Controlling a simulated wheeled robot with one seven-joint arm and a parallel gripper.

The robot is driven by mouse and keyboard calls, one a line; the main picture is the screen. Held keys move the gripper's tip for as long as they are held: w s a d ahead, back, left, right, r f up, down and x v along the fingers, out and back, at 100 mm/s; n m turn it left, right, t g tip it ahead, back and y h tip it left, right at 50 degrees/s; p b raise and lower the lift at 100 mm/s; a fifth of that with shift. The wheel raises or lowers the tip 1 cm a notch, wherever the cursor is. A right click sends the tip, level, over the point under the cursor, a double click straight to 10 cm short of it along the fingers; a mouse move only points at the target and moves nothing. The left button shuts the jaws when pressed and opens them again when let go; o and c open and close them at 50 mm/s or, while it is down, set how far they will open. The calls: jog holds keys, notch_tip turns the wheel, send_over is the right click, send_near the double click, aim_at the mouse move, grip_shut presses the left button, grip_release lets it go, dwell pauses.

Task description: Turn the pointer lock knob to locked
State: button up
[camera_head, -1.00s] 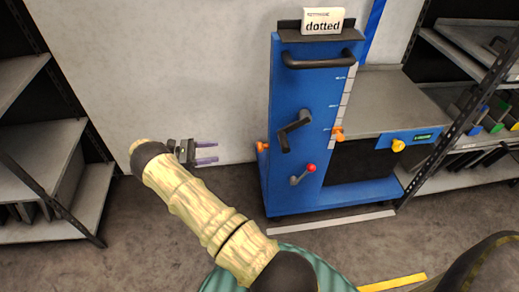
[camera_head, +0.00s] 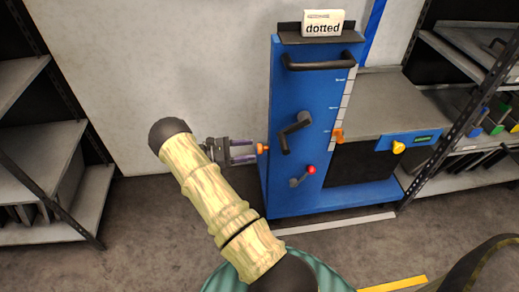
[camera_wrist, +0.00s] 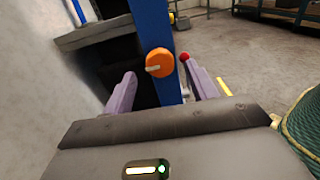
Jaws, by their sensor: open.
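A round orange knob (camera_head: 262,149) sticks out from the left side of the blue machine (camera_head: 292,190). In the wrist view the knob (camera_wrist: 160,62) shows a white line on its face, lying nearly level and reaching to the left. My gripper (camera_head: 252,152) is open beside the machine, its purple fingers reaching right toward the knob. In the wrist view the knob appears between the fingers of my gripper (camera_wrist: 161,74). I cannot tell whether either finger touches it. An orange pointer (camera_head: 338,135) sits at the white scale (camera_head: 345,105) on the machine's front.
The machine's front has a black crank (camera_head: 290,133), a red-tipped lever (camera_head: 306,174), a black top handle (camera_head: 318,61) and a yellow-orange knob (camera_head: 398,147). A sign reading "dotted" (camera_head: 323,24) stands on top. Shelves (camera_head: 40,150) stand at left; floor between is clear.

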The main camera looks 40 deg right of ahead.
aim_at(259, 149)
jog(key=x, duration=0.5)
jog(key=shift+c, duration=0.5)
jog(key=shift+a, duration=0.1)
jog(key=c, duration=0.9)
